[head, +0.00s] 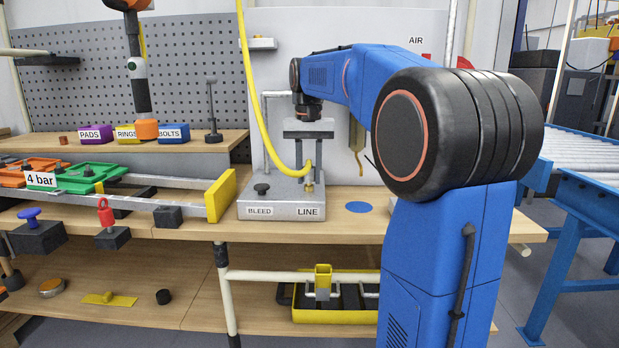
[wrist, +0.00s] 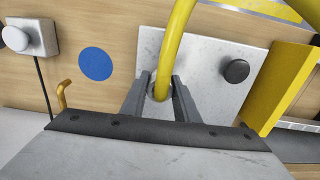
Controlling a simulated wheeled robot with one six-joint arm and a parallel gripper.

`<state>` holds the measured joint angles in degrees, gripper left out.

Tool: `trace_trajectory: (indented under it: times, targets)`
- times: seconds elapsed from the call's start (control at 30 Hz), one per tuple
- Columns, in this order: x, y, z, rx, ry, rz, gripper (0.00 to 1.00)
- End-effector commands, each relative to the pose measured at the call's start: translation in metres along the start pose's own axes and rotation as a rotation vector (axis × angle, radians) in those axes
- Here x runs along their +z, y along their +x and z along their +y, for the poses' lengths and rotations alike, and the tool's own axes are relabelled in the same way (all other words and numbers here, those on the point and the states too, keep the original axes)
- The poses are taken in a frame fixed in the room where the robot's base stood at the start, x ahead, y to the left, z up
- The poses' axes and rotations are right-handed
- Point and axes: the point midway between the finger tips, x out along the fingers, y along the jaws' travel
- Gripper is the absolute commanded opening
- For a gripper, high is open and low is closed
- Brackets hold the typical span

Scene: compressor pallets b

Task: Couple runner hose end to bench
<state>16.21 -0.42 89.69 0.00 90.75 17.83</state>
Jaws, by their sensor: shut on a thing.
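The yellow runner hose (head: 254,90) hangs from above and curves to its end between the fingers of my gripper (head: 308,160). In the wrist view the two fingers of my gripper (wrist: 160,90) close around the end of the yellow hose (wrist: 176,40). The grey bench block (head: 283,200) carries BLEED and LINE labels, with a dark knob (head: 262,188) on its left. A small brass fitting (head: 309,187) stands above the LINE label, directly under the hose end. I cannot tell whether the hose end is seated on it.
A yellow plate (head: 221,195) stands just left of the block, close to it. A blue disc (head: 359,207) lies on clear bench to the right. A yellow hook (head: 357,158) hangs behind. Coloured bins (head: 172,133) stand on the back shelf.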

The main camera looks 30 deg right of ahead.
Motion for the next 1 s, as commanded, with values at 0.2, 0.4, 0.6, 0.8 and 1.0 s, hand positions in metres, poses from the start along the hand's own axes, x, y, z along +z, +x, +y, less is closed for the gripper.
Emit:
trace_trajectory:
  times: [0.2, 0.4, 0.6, 0.8, 1.0]
  targets:
    - [0.0, -0.004, 0.0, 0.0, 0.0, 0.001, 0.0]
    - [0.0, -0.004, 0.0, 0.0, 0.0, 0.001, 0.0]
    - [0.0, -0.005, 0.0, 0.0, 0.0, 0.001, 0.0]
    - [0.0, -0.012, 0.0, 0.0, 0.0, 0.001, 0.0]
    - [-0.001, -0.02, 0.0, 0.0, 0.0, 0.001, 0.0]
